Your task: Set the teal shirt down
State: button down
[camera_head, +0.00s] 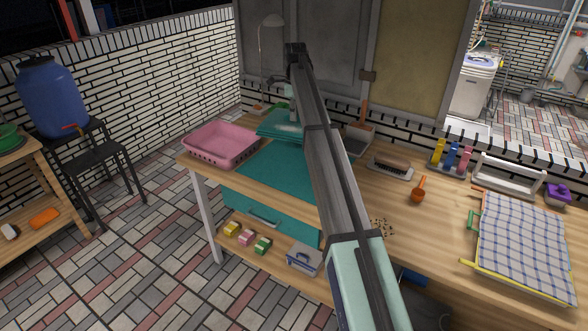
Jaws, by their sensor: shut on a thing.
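Teal folded cloth, which looks like the teal shirt (272,128), is at the back of the wooden table, right of the pink basket. My gripper (291,112) is small and partly hidden behind my arm. It points down at the shirt and is shut on it. I cannot tell whether the shirt's underside touches the table. A flat teal cloth (272,172) lies in front of it, and teal fabric also shows below the table's front edge. My arm covers the right part of both.
A pink basket (222,146) stands at the table's left end. Right of my arm are a brush (392,165), an orange scoop (418,188), several bottles (451,158) and a checked cloth (525,240). Bare wood (420,250) shows between them. A lamp-like stand (262,60) rises behind.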

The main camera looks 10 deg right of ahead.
jog(key=shift+w+r+m, duration=0.2)
jog(key=shift+w+m, duration=0.25)
jog(key=shift+m, duration=0.1)
jog(key=shift+w+r+m, duration=0.15)
jog(key=shift+w+m, duration=0.3)
jog(key=shift+m, duration=0.1)
notch_tip(320, 180, down, 20)
jog(key=p, duration=0.4)
jog(key=shift+r, duration=0.15)
jog(key=c, duration=1.2)
grip_release()
notch_tip(320, 180, up, 12)
jog(key=b, duration=0.3)
